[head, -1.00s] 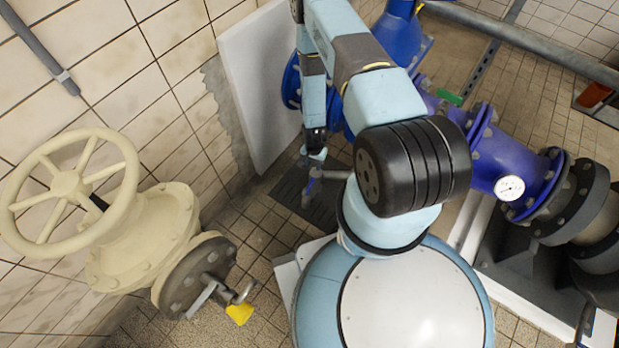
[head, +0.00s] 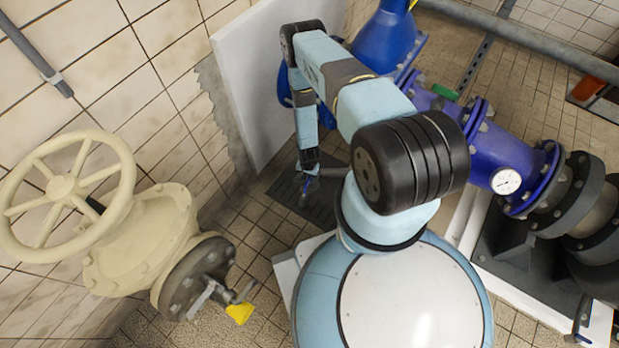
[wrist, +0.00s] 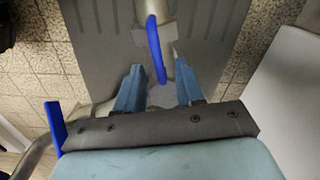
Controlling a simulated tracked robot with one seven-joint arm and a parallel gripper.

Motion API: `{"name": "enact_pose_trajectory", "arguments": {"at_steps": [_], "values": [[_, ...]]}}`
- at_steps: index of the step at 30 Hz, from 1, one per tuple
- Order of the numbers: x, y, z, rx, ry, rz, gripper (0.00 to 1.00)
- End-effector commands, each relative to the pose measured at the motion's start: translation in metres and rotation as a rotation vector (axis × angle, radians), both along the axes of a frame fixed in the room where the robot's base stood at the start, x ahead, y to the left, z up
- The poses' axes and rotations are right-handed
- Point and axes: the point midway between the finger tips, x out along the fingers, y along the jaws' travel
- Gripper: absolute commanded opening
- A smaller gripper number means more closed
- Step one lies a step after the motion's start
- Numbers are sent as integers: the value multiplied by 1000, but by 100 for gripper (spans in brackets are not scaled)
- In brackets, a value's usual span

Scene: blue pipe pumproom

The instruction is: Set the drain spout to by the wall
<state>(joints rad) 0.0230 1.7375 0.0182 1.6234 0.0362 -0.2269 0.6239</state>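In the wrist view a curved blue piece (wrist: 155,50) hangs from the end of a pale grey pipe (wrist: 156,8). It looks like part of the drain spout, but I cannot tell for sure. My gripper (wrist: 158,72) is open, one light blue finger on each side of the blue piece. The lower tip of the blue piece lies between the fingertips, with gaps on both sides. In the head view my gripper (head: 308,168) is low, close to a small grey and blue fitting (head: 307,188) above a dark floor plate. The fitting is partly hidden by my arm.
A white panel (head: 262,85) leans at the tiled wall beside my arm. A cream valve with a handwheel (head: 68,200) stands at left. Blue flanged pipes (head: 495,155) run at right. A blue lever (wrist: 54,125) on a grey pipe shows at left in the wrist view.

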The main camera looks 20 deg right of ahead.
Motion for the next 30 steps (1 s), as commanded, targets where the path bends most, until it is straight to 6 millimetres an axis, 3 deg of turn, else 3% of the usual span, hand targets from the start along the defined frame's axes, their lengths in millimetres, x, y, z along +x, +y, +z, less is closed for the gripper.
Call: {"name": "enact_pose_trajectory", "arguments": {"at_steps": [14,25,30], "values": [[0,0,-10,0,0,-1,36],[0,0,-10,0,0,-2,1],[1,0,-9,1,-1,-2,0]]}}
